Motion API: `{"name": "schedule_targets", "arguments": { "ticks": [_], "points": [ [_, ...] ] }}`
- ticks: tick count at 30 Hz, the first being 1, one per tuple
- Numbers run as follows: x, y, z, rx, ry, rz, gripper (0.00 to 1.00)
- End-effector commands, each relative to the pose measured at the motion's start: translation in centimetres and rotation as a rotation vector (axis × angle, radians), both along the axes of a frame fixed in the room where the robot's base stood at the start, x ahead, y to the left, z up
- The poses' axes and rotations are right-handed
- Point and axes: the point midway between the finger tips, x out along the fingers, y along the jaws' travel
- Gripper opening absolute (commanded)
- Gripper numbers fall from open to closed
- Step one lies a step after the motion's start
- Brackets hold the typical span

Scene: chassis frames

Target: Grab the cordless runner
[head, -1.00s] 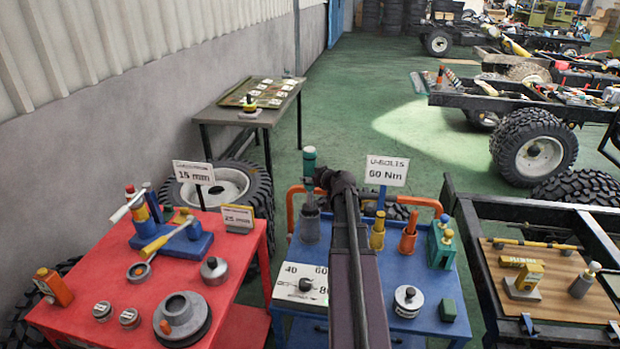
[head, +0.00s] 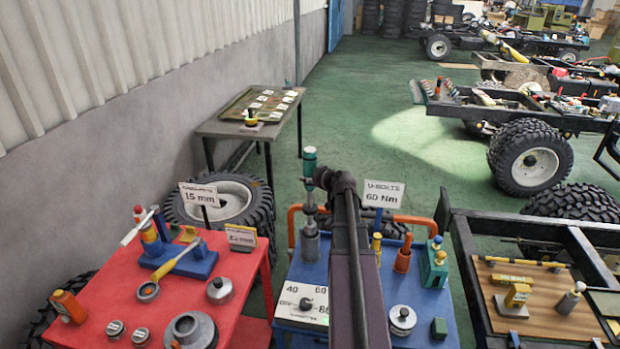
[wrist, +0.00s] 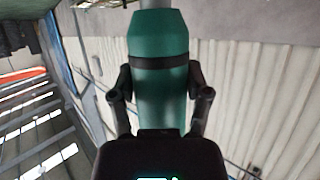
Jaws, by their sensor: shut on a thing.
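The cordless runner (head: 309,161) is an upright tool with a green body and a grey shaft below it. My gripper (head: 317,177) is shut on its green body from the right, above the blue cart (head: 345,262). In the wrist view the runner (wrist: 158,38) fills the middle, with a dark band round it and a grey part at the top edge. My gripper's fingers (wrist: 160,82) press on both its sides. A grey cylindrical holder (head: 310,247) stands directly below the shaft; I cannot tell if the shaft's tip is still inside it.
The U-bolts sign (head: 383,193) and orange rail (head: 410,219) stand just right of the runner. A yellow tool, an orange tool (head: 403,254) and a green block (head: 434,264) share the cart. A red cart (head: 115,290) is left, a chassis frame (head: 470,265) right.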

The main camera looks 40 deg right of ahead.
Motion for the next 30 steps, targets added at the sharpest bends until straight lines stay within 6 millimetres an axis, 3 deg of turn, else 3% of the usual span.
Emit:
{"name": "schedule_targets", "arguments": {
  "ticks": [3,12,30],
  "points": [
    [0.0,0.0,1.8,0.0,-0.002,-0.001,0.01],
    [0.0,0.0,4.0,0.0,-0.002,-0.001,0.01],
    [0.0,0.0,4.8,0.0,-0.002,-0.001,0.01]
  ]
}}
